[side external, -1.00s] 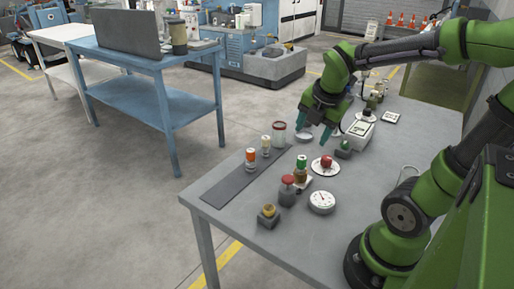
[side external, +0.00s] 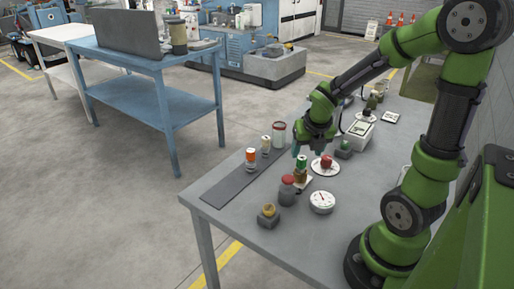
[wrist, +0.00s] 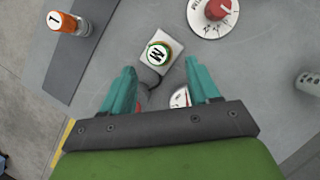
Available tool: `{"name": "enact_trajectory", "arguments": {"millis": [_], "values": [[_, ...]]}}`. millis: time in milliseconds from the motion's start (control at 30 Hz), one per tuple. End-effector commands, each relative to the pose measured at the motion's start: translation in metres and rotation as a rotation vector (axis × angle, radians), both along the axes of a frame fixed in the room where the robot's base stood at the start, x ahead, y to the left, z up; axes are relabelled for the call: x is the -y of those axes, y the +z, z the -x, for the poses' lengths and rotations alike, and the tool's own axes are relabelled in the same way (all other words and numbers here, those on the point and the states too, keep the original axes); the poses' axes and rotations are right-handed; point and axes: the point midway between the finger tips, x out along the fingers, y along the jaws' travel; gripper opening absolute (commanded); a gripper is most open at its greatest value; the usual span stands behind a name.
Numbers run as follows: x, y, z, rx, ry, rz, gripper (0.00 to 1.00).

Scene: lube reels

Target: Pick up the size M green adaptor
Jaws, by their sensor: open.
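The size M green adaptor (side external: 301,162) stands upright on a white square card (side external: 308,184) near the table's middle. In the wrist view its top shows a green ring around a white face marked M (wrist: 160,53), on the card (wrist: 145,40). My gripper (side external: 310,150) is open and empty above and just behind the adaptor in the side view. In the wrist view the teal fingers of my gripper (wrist: 160,68) are spread on either side, with the adaptor just beyond the gap between their tips. I see no contact.
An orange-topped adaptor (side external: 250,158) and a white-topped one (side external: 265,146) stand on a dark strip (side external: 230,188).

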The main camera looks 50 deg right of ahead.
Motion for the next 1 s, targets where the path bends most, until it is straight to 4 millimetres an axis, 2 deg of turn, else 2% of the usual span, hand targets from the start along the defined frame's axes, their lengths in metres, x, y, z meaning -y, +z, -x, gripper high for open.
{"name": "enact_trajectory", "arguments": {"millis": [267, 600, 900, 1000], "values": [[0.004, -0.018, -0.005, -0.002, 0.000, -0.002, 0.61], [0.015, -0.055, -0.019, -0.001, 0.002, -0.002, 0.61], [0.017, -0.059, -0.020, 0.002, 0.002, 0.000, 0.61], [0.017, -0.059, -0.020, 0.002, 0.001, -0.001, 0.47]]}}
